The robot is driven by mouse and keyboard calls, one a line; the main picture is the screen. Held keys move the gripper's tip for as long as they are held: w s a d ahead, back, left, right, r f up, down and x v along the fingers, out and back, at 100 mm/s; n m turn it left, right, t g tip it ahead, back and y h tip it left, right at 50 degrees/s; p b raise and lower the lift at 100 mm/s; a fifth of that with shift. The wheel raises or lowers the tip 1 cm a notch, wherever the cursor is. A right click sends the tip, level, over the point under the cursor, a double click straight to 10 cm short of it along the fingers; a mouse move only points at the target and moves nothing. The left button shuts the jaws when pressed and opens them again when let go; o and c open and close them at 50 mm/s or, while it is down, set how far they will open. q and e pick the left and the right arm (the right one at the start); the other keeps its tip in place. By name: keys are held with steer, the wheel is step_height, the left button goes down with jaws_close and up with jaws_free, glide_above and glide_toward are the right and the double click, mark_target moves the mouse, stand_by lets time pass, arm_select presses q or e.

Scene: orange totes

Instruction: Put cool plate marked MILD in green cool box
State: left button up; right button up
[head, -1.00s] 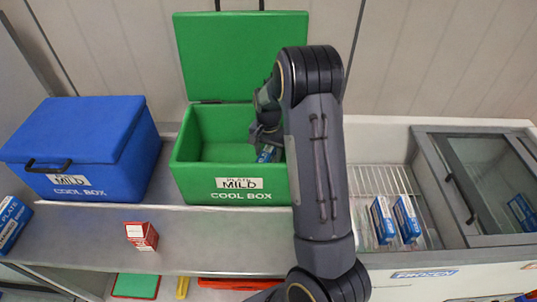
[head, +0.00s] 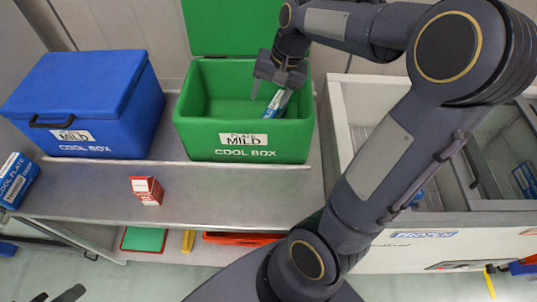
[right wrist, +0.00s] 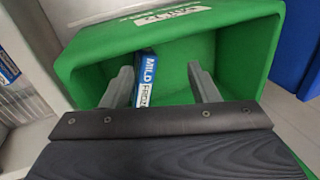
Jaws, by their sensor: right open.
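The green cool box (head: 190,135) stands open on the shelf with its lid (head: 217,25) up; its front label reads PLATE MILD. A blue and white cool plate (head: 279,103) stands tilted inside it, near the right side. In the right wrist view this plate (right wrist: 146,78) reads MILD and FROZEN. My right gripper (head: 270,92) points down into the box; in the right wrist view its fingers (right wrist: 163,86) are spread with the plate between them, nearer the left finger. Where the plate's lower end rests is hidden. Dark tips at the bottom left look like my left gripper (head: 55,295).
A closed blue cool box (head: 75,95) stands to the left. A blue cool plate (head: 15,180) lies at the shelf's left end and a small red box (head: 147,190) near its front edge. The freezer (head: 440,245) is at right, partly behind my right arm. Shelf front is mostly clear.

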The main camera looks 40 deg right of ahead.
steer(key=s+a+n+t+y, duration=0.1)
steer(key=s+a+n+t, duration=0.2)
steer(key=s+a+n, duration=0.4)
steer(key=s+a, duration=0.6)
steer(key=s, duration=0.3)
steer(key=shift+a, duration=0.15)
